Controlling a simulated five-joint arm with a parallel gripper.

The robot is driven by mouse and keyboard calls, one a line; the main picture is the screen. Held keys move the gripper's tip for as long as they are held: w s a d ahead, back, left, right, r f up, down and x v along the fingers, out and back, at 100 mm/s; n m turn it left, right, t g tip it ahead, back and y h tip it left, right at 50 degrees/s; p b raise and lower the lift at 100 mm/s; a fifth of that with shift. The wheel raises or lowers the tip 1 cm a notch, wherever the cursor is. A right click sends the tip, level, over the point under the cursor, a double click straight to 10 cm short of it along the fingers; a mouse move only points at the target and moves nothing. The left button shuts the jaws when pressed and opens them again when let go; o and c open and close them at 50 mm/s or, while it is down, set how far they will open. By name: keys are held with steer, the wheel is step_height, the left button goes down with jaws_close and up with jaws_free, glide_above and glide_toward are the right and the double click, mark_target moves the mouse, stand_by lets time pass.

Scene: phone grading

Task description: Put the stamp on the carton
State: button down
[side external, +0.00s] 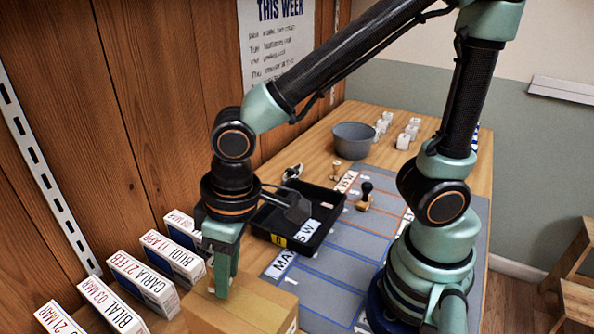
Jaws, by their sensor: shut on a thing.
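The brown cardboard carton (268,306) sits at the bottom of the side external view, partly cut off by the frame edge. My gripper (222,284) points down at the carton's top, near its far left part. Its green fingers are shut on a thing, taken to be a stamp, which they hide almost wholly. I cannot tell whether that thing touches the carton. A stamp with a black knob and wooden base (364,197) stands on the grey mat. A small wooden stamp-like piece (335,171) stands farther back.
A black tray (262,222) lies behind my gripper, partly hidden by it. Several labelled white boxes (142,284) line the left wall. The grey mat (345,262) has bare room. A grey bowl (353,140) and several small white items (404,138) stand at the back.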

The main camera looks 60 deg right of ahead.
steer(key=shift+f, duration=0.3)
steer(key=shift+f, duration=0.1)
steer(key=c, duration=0.6)
jaws_free()
step_height(320, 180, up, 12)
steer(key=s+d, duration=0.1)
steer(key=w+d+m+t, duration=0.1)
steer(key=d, duration=0.5)
steer(key=w+d+m+t, duration=0.1)
steer(key=w+d, duration=0.1)
steer(key=d, duration=0.4)
steer(key=w+d+f+m+t+h, duration=0.1)
steer(key=d+m+t, duration=0.1)
steer(key=d, duration=0.4)
steer(key=shift+w+d, duration=0.25)
